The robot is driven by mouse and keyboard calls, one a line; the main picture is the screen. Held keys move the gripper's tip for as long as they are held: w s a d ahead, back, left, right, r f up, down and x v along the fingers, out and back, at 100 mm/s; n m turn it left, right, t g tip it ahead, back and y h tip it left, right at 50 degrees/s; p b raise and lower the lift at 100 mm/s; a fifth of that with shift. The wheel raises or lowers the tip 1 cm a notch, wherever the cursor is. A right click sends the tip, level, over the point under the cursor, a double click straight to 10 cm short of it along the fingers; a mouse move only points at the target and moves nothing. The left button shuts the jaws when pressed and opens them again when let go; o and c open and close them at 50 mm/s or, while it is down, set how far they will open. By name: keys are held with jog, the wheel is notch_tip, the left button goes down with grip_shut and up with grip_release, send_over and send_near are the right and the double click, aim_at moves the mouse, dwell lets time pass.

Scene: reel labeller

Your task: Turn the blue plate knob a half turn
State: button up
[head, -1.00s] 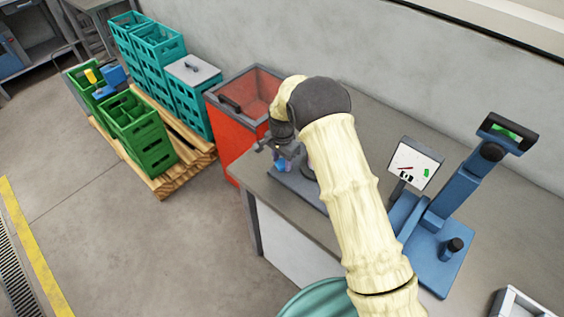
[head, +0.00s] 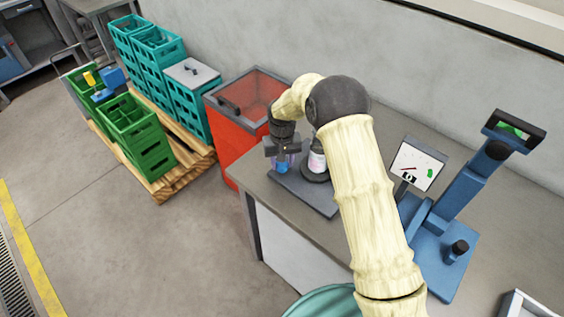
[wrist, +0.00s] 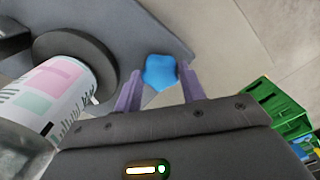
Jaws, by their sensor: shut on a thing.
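The blue plate knob (wrist: 160,72) sits near the corner of a grey plate (wrist: 208,28) in the wrist view. It also shows small in the head view (head: 282,167), below my gripper. My gripper (wrist: 158,78) is shut on the knob, with one purple finger on each side of it. In the head view my gripper (head: 283,160) points down at the left end of the plate (head: 318,200). The knob's lower part is hidden.
A labelled reel (wrist: 58,92) on a dark round base stands beside the knob. A red bin (head: 232,140) adjoins the table's left end. A blue stand (head: 440,240) and a small dial panel (head: 418,165) are at right. Green crates (head: 140,135) stand on a pallet.

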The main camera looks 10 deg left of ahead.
aim_at(282, 164)
jog(key=n, duration=0.3)
jog(key=shift+w+r+n, duration=0.1)
jog(key=shift+n, duration=0.3)
jog(key=shift+a+n, duration=0.1)
jog(key=shift+n, duration=1.7)
jog(key=o, duration=1)
jog(key=shift+r, duration=0.4)
notch_tip(282, 164, up, 16)
jog(key=shift+r+b, duration=0.25)
jog(key=shift+b, duration=0.9)
